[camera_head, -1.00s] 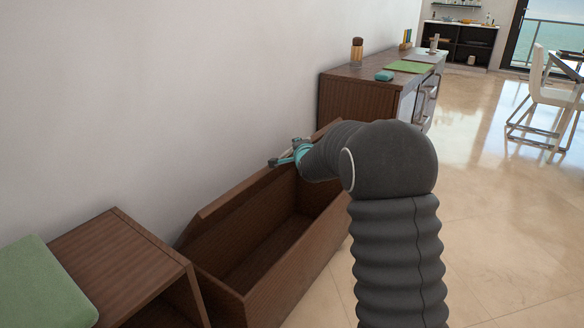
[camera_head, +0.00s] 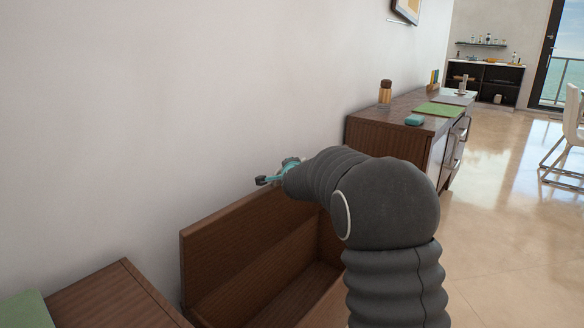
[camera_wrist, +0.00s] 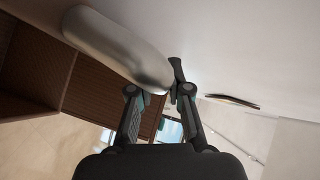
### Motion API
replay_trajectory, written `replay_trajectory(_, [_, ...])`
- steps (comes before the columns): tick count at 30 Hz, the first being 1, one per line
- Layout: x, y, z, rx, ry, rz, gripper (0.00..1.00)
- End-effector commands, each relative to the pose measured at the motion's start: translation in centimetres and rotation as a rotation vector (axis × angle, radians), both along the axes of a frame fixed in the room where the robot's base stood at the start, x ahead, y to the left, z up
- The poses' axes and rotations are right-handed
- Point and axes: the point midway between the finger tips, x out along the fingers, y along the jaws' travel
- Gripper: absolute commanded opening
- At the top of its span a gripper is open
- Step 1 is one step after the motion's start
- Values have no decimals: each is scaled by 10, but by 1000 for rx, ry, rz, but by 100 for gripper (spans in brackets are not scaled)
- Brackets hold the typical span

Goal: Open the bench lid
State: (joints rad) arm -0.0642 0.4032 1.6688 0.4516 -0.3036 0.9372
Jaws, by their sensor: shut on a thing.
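The brown wooden bench lid (camera_head: 235,228) stands raised, nearly upright, close to the white wall in the head view. The bench's open box (camera_head: 318,290) shows below it, and the part of its inside in view looks empty. My gripper (camera_head: 277,178) is at the lid's upper edge, partly hidden behind my dark arm. In the wrist view, my gripper's fingers (camera_wrist: 156,88) are closed at the near end of a smooth silver piece (camera_wrist: 118,46), which looks like the lid's handle. Brown wood panels (camera_wrist: 88,88) show behind it.
The white wall (camera_head: 150,110) is just behind the lid. A low brown cabinet with a green cushion (camera_head: 22,310) is at the front left. A sideboard (camera_head: 385,147) with small items stands beyond the bench.

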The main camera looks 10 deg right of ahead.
Motion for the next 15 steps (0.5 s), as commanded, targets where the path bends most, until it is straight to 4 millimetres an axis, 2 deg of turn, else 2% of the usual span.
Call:
replay_trajectory(5, [0, -1, 0, 0, 0, -1, 0])
replay_trajectory(6, [0, -1, 0, 0, 0, -1, 20])
replay_trajectory(9, [0, -1, 0, 0, 0, -1, 43])
replay_trajectory(15, [0, 1, 0, 0, 0, 1, 43])
